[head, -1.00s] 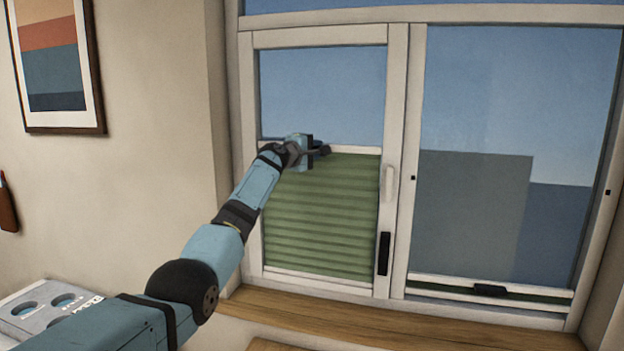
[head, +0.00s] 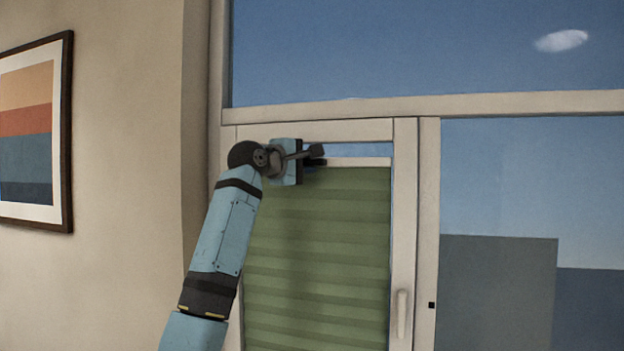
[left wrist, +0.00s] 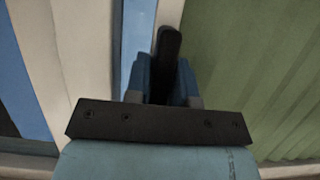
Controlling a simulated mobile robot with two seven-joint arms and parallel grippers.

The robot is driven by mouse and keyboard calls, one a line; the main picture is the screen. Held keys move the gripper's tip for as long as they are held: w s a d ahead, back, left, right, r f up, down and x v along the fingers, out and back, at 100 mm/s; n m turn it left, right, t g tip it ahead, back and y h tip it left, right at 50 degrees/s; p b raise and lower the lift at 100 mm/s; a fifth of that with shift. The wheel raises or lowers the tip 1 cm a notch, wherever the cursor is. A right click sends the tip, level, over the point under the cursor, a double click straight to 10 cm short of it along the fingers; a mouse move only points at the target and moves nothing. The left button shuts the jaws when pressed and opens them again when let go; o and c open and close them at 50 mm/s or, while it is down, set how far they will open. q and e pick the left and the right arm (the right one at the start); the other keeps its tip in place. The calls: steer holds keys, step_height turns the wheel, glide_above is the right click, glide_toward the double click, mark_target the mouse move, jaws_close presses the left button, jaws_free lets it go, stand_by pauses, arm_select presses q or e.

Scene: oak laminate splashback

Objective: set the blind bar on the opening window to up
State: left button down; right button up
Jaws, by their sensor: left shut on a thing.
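The opening window (head: 404,220) is the left sash, with a light frame and a pale handle. Its blind bar (head: 360,162) is a pale rail near the top of the pane, with a narrow strip of sky above it. The green pleated blind (head: 320,260) hangs below the bar. My left gripper (head: 318,157) is at the bar, shut on its dark grip. In the left wrist view the dark grip (left wrist: 169,45) sits between the fingers (left wrist: 166,82), with the green blind on the right. My right gripper is not in view.
A fixed pane (head: 500,180) stands to the right, with a wide frame rail (head: 480,104) above both panes. A framed picture (head: 30,135) hangs on the wall at left. My left arm covers the sash's left edge.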

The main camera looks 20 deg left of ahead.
arm_select(q)
steer(key=shift+a+r, duration=0.1)
steer(key=shift+r, duration=0.35)
steer(key=shift+s, duration=0.1)
steer(key=c, duration=1.1)
jaws_free()
